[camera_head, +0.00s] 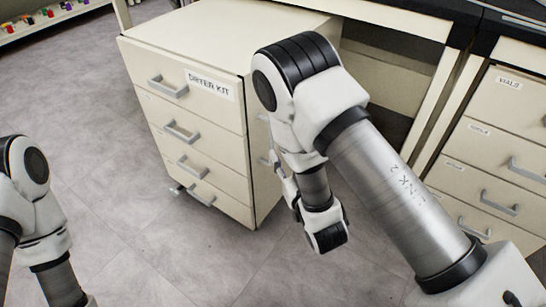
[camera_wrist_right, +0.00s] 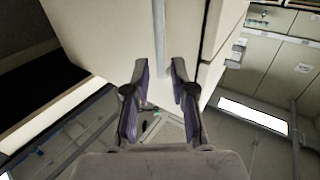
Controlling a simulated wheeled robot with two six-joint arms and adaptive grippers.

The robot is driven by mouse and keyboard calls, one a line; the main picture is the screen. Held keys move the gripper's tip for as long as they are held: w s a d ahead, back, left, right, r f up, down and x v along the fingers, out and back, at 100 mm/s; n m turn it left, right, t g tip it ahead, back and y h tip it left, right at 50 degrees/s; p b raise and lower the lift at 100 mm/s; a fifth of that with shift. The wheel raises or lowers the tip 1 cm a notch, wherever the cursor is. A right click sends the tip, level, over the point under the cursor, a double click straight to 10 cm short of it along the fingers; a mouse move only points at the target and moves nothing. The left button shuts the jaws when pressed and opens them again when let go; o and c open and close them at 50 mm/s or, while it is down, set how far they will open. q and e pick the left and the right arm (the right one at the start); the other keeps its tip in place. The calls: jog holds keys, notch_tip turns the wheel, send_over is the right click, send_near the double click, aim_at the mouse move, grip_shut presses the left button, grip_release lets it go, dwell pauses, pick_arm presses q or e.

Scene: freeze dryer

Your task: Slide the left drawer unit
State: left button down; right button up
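The left drawer unit (camera_head: 200,120) is a cream cabinet with several stacked drawers, grey handles and a "DRYER KIT" label; casters show beneath it. My right arm reaches across its right side and hides part of that side. In the right wrist view, my right gripper (camera_wrist_right: 159,68) is open, its two fingers apart. A grey vertical bar handle (camera_wrist_right: 158,38) on the cream side panel (camera_wrist_right: 110,35) lines up with the gap between the fingers; I cannot tell whether they touch it. My left arm shows at the left edge of the head view, with its gripper out of frame.
A dark-topped bench (camera_head: 420,8) stands behind, with an open space under it right of the unit. Another drawer cabinet (camera_head: 500,135), labelled "VIALS", is at the right. Grey floor (camera_head: 110,200) is clear in front and left. A shelf with colourful items (camera_head: 45,15) is far left.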

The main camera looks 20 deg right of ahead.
aim_at(271, 137)
jog(key=w, duration=0.2)
jog(key=w+b, duration=0.1)
jog(key=w, duration=0.1)
jog(key=w+b, duration=0.1)
jog(key=w, duration=0.1)
jog(key=shift+w+a+r, duration=0.1)
jog(key=shift+w+a, duration=0.15)
jog(key=shift+w, duration=0.5)
grip_shut()
